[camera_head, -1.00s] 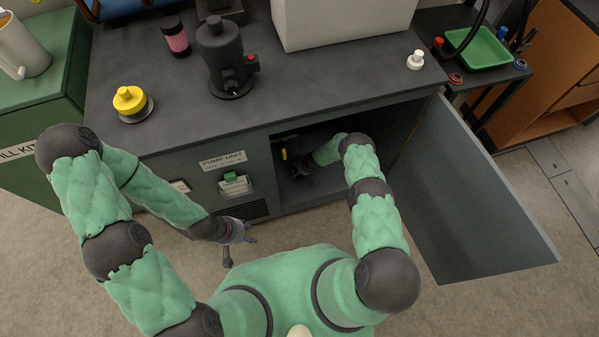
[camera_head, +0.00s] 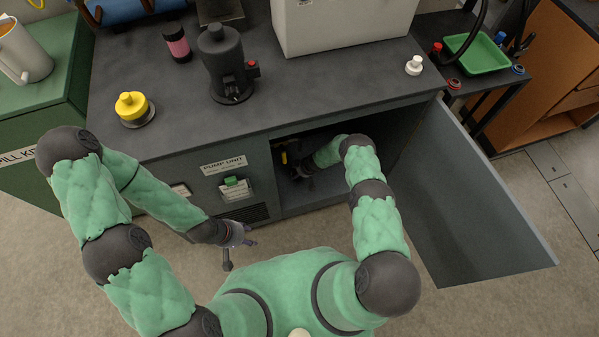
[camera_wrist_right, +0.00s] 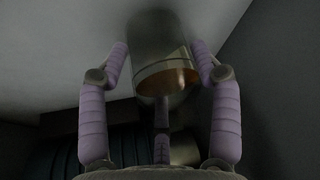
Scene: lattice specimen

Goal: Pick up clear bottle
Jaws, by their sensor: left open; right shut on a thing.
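In the right wrist view, a see-through grey cylinder with a brownish, rounded end, which looks like the clear bottle (camera_wrist_right: 160,40), stands between the fingers of my right gripper (camera_wrist_right: 161,62). The gripper is shut on it, with lilac padded fingers on both sides. In the head view, my right gripper (camera_head: 300,165) is inside the open cabinet (camera_head: 300,200) under the counter, dim and partly shaded; the bottle cannot be made out there. My left gripper (camera_head: 238,250) is open and empty, low in front of the cabinet's vent.
The cabinet door (camera_head: 470,195) stands wide open to the right. The counter above (camera_head: 330,85) holds a dark pump (camera_head: 222,65), a yellow-capped item (camera_head: 132,105), a pink-labelled jar (camera_head: 177,43) and a white box (camera_head: 335,25). Cabinet walls are close around my right gripper.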

